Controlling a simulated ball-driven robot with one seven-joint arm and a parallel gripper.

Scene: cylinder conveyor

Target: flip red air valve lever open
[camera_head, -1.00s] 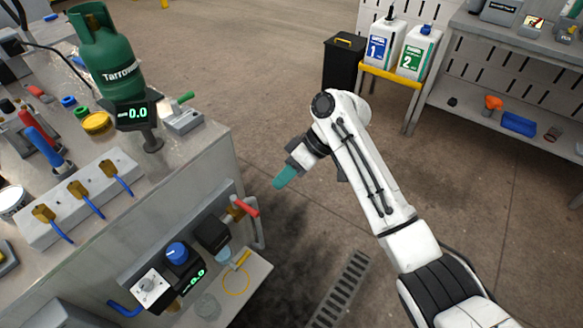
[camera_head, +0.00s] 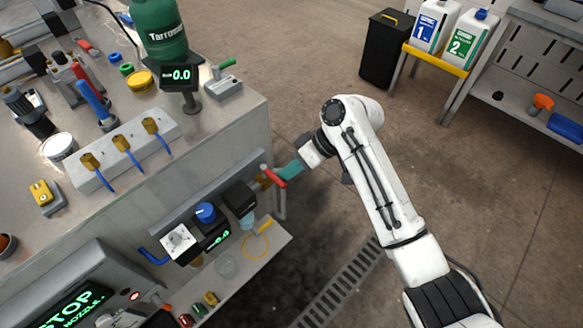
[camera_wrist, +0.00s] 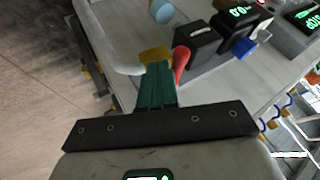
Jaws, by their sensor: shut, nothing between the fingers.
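The red air valve lever (camera_head: 272,177) sticks out from a brass valve (camera_head: 262,183) on the side of the workbench, at the right end of a grey rail. My gripper (camera_head: 290,171) has teal fingers and is shut and empty. Its fingertips are right beside the lever, on its right in the head view; I cannot tell whether they touch. In the wrist view the teal fingers (camera_wrist: 157,82) point toward the brass valve (camera_wrist: 156,54), and the red lever (camera_wrist: 181,62) stands just right of the fingertips.
A black unit (camera_head: 240,197) and a blue-knobbed regulator (camera_head: 206,213) are left of the valve. A shelf (camera_head: 272,243) with a yellow ring is below. The bench top (camera_head: 215,115) is crowded with tools. Open floor (camera_head: 330,60) lies to the right.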

